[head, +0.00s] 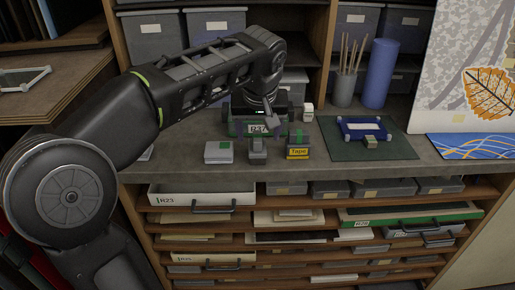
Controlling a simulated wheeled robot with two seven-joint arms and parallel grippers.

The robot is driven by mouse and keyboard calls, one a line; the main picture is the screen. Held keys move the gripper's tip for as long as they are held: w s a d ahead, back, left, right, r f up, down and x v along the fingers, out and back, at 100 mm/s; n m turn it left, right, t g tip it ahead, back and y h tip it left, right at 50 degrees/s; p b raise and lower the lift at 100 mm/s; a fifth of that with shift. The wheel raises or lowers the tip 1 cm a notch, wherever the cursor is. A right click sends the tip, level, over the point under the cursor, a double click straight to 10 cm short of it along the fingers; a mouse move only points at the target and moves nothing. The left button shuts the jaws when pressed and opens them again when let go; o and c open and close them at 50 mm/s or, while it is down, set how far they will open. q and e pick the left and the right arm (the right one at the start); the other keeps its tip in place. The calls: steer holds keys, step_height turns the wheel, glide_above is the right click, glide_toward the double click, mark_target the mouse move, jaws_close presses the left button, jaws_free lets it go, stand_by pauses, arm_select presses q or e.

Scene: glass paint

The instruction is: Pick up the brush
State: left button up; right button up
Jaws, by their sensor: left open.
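Several thin pale wooden sticks (350,52), which look like brush handles, stand upright in a grey cup (344,91) at the back of the bench. Their lower ends are hidden in the cup. I cannot make out any separate brush lying on the bench. My left gripper (269,122) points down over the bench, open, left of the cup and well apart from it. My right gripper is not in view.
A blue roll (381,72) stands right of the cup. A green mat (397,147) bears a blue frame (347,133) and a small block (371,142). A yellow Tape box (298,153), a grey block (257,156) and a white box (217,157) line the front edge.

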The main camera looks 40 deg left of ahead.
mark_target(257, 143)
arm_select(q)
steer(key=shift+x, duration=2.6)
steer(key=shift+s, duration=0.15)
jaws_close()
